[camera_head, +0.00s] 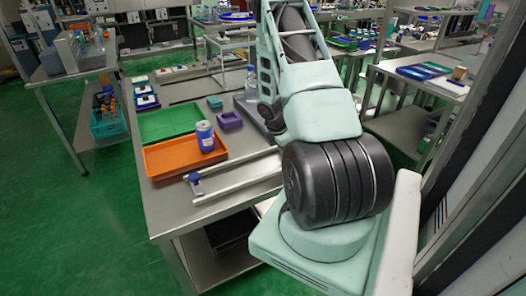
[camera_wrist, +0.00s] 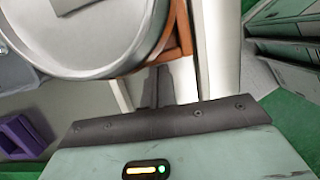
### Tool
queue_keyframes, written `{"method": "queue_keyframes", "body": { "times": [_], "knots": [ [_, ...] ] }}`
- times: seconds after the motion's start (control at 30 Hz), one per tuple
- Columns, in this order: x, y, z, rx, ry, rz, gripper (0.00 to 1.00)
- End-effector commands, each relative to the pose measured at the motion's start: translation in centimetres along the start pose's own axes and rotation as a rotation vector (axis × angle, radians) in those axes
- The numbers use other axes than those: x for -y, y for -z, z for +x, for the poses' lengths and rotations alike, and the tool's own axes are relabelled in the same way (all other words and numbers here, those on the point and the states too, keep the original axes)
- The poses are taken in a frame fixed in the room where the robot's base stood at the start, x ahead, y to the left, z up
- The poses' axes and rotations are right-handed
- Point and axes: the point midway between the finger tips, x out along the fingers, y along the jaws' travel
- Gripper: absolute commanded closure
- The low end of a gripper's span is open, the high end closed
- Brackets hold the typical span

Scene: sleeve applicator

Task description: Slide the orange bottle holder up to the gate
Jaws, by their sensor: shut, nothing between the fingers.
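In the wrist view, an orange edge (camera_wrist: 183,28), likely the bottle holder, shows beside and partly beneath a large round grey bottle top (camera_wrist: 85,35). Most of the holder is hidden by it. My gripper (camera_wrist: 157,80) is shut and empty, with its dark fingertips close to the holder and bottle; I cannot tell whether they touch. In the head view my arm hides the gripper and the holder. Two pale rails (camera_head: 235,178) run across the table from behind my arm, with a small blue piece (camera_head: 195,181) at their left end, perhaps the gate.
An orange tray (camera_head: 165,160) with a blue-and-white can (camera_head: 205,136) lies behind the rails. A green tray (camera_head: 168,122) and a purple box (camera_head: 229,121) are farther back; a purple box (camera_wrist: 22,138) also shows in the wrist view. The table's (camera_head: 165,215) front left is bare.

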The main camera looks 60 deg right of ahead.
Motion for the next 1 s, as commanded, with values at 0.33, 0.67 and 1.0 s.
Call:
{"method": "queue_keyframes", "body": {
  "times": [0.33, 0.67, 1.0],
  "knots": [
    [0.1, -9.6, 2.1, -0.001, 0.001, 0.005, 1.0],
    [0.0, -11.5, 2.9, 0.0, 0.0, -0.001, 1.0],
    [-0.2, -11.0, 2.8, 0.0, 0.0, -0.002, 1.0]
  ]
}}
